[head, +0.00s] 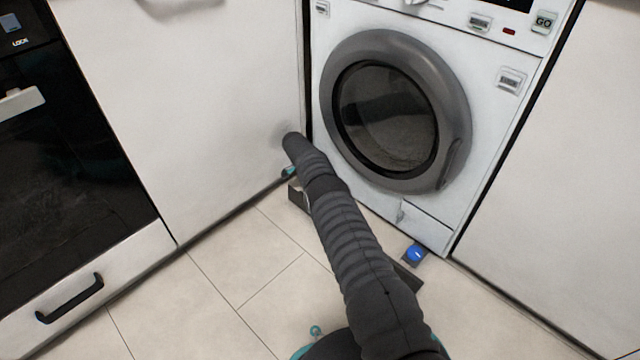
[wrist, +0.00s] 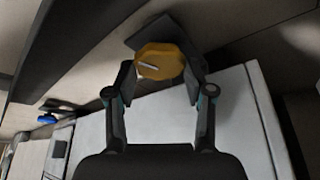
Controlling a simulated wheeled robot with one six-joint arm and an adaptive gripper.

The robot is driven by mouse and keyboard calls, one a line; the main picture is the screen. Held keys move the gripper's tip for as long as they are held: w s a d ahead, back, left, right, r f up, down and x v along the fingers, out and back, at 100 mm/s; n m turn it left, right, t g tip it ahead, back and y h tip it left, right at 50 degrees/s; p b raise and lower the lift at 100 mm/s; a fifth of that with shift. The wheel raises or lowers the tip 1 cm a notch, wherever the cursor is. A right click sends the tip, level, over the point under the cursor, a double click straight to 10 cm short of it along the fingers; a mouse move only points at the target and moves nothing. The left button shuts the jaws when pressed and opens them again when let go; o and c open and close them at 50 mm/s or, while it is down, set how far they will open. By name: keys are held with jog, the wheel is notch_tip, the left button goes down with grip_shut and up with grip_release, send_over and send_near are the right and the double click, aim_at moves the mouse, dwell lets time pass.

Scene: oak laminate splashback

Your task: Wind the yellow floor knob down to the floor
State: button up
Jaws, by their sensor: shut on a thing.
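The yellow floor knob (wrist: 160,62) shows in the wrist view between the fingertips of my gripper (wrist: 155,80). It is a faceted yellow knob with a pale line on its face, on a dark square plate. My fingers are closed in on its two sides. In the head view my arm covers the knob, and only a small part of my gripper (head: 289,172) shows low by the cabinet's bottom edge. The gap between knob and floor cannot be made out.
A blue knob (head: 414,254) sits on the floor at the front right corner of the washing machine (head: 463,209); it also shows in the wrist view (wrist: 46,118). A white cabinet (head: 190,90) and an oven (head: 70,150) stand left. The tiled floor (head: 235,265) in front is clear.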

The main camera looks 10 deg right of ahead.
jog(key=shift+w+a+r, duration=0.1)
jog(key=shift+w+r, duration=0.1)
jog(key=shift+r, duration=0.15)
dwell(0.3)
jog(key=o, duration=1)
jog(key=shift+r, duration=0.1)
jog(key=shift+o, duration=0.8)
jog(key=shift+s+f, duration=0.1)
jog(key=shift+f, duration=0.1)
notch_tip(320, 180, up, 10)
